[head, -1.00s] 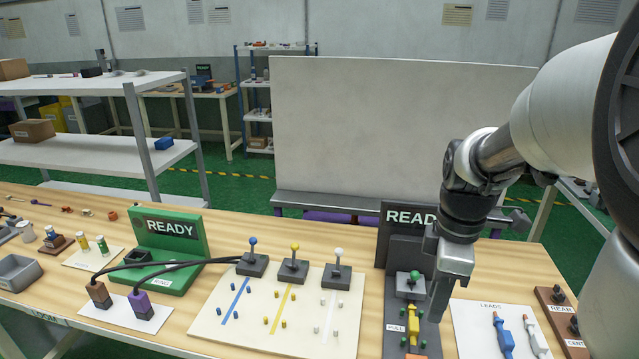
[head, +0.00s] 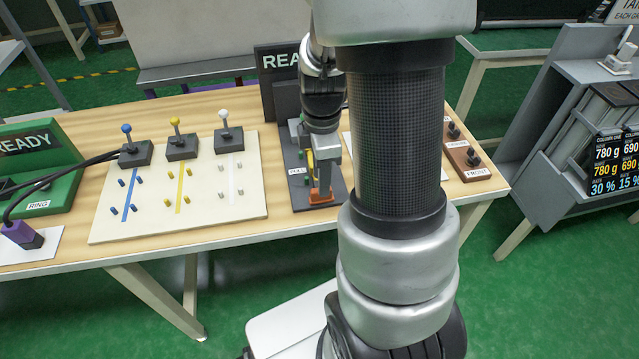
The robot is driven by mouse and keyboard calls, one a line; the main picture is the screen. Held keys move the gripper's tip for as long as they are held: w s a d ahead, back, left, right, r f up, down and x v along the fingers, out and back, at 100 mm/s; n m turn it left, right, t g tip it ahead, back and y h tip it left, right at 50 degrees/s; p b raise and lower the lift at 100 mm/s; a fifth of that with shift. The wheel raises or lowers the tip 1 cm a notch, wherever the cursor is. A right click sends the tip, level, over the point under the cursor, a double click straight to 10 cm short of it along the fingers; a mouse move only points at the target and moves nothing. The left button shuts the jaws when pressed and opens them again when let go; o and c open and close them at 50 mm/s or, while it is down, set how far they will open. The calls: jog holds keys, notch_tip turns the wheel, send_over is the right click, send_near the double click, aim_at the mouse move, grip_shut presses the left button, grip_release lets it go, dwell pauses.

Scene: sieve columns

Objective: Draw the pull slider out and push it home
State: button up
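The pull slider station is a dark grey board (head: 300,201) on the table, with a small white PULL label (head: 298,171) on its left side. A yellow piece (head: 310,160) shows on the board, partly hidden by my gripper. An orange block (head: 322,197) sits at the board's near end. My gripper (head: 322,186) points down over the near end, its fingertips at or just above the orange block. I cannot tell whether it touches the block or how far apart the fingers are. My arm hides the right part of the station.
A dark READY sign (head: 270,75) stands behind the station. To the left is a cream board (head: 150,222) with blue, yellow and white joysticks. A brown block with black knobs (head: 468,160) lies right of my arm. A grey cabinet (head: 545,115) with displays stands further right.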

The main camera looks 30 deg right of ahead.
jog(key=shift+f, duration=1.5)
jog(key=shift+c, duration=0.5)
grip_shut()
